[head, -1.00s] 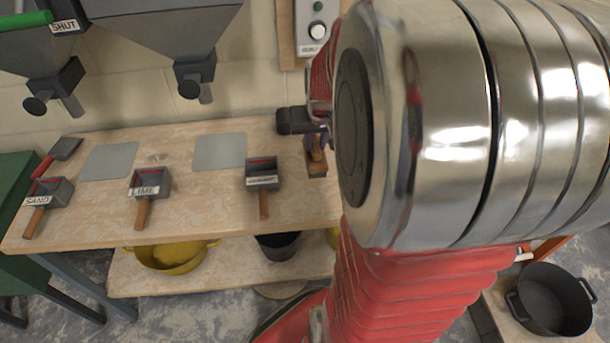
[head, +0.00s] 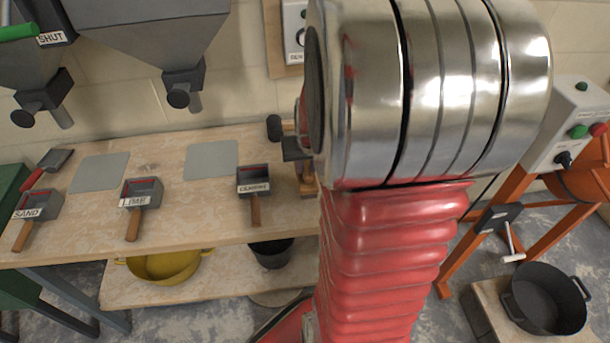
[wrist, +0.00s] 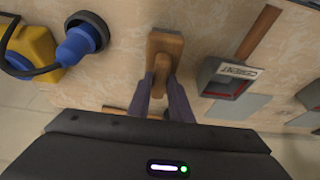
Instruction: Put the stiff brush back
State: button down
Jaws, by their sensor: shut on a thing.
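The stiff brush, a wooden piece with a broad end and a narrower neck, shows in the wrist view (wrist: 165,43) over the bench top. My gripper (wrist: 162,84) is shut on its neck, with one dark finger on each side. I cannot tell whether the brush touches the bench. In the head view, wood (head: 308,184) shows beside my arm at the right end of the bench (head: 205,225). My arm hides most of the gripper there. The bristles are not visible.
Scoops labelled cement (head: 253,181), lime (head: 141,193) and sand (head: 38,205) lie left along the bench, with grey pads (head: 211,160) behind. A yellow object with a blue part (wrist: 82,42) is near the brush. Hoppers (head: 150,40) hang above. A black pot (head: 545,300) stands low right.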

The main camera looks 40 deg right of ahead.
jog(key=shift+f, duration=1.85)
jog(key=c, duration=1.6)
grip_release()
jog(key=shift+f, duration=0.1)
jog(key=shift+v, duration=6.15)
